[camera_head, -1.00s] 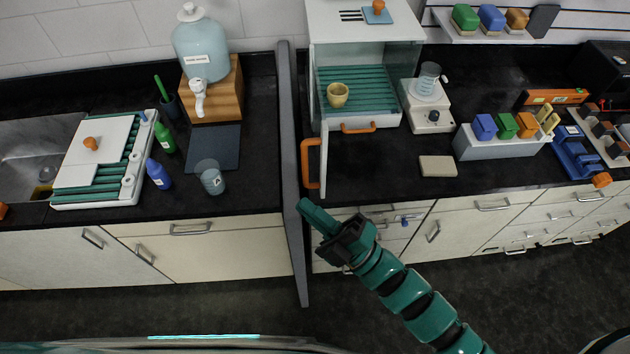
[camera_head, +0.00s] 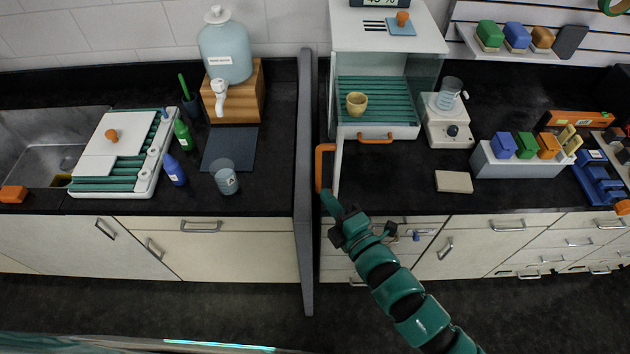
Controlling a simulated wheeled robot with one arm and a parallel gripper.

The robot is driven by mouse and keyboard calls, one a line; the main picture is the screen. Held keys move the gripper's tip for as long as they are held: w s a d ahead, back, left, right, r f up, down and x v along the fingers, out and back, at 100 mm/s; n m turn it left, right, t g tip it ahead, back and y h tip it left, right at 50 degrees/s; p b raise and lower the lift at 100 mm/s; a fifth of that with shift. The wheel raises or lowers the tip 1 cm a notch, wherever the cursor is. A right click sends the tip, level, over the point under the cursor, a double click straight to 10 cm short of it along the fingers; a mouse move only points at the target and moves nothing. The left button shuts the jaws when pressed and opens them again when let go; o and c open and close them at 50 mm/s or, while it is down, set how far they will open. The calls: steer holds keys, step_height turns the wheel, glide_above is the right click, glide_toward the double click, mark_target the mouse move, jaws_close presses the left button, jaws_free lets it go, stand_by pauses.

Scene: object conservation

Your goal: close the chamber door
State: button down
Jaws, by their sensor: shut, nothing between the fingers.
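The chamber (camera_head: 388,28) is a white cabinet with glass sides, a green slatted floor (camera_head: 378,92) and a yellow cup (camera_head: 356,103) inside. Its door (camera_head: 337,165) stands open, swung out toward me on the left and seen nearly edge-on. The orange door handle (camera_head: 319,166) is on the door's left side. My gripper (camera_head: 329,200) is shut and empty, its tip just below the handle at the counter's front edge. I cannot tell whether it touches the handle or door.
A grey upright partition (camera_head: 305,180) stands close left of the door. A scale with a beaker (camera_head: 447,118), a beige block (camera_head: 453,182) and a bin of coloured blocks (camera_head: 520,160) are to the right. The counter before the chamber is clear.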

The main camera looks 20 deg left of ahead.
steer(key=p+x, duration=0.2)
steer(key=x, duration=0.4)
stand_by(0.6)
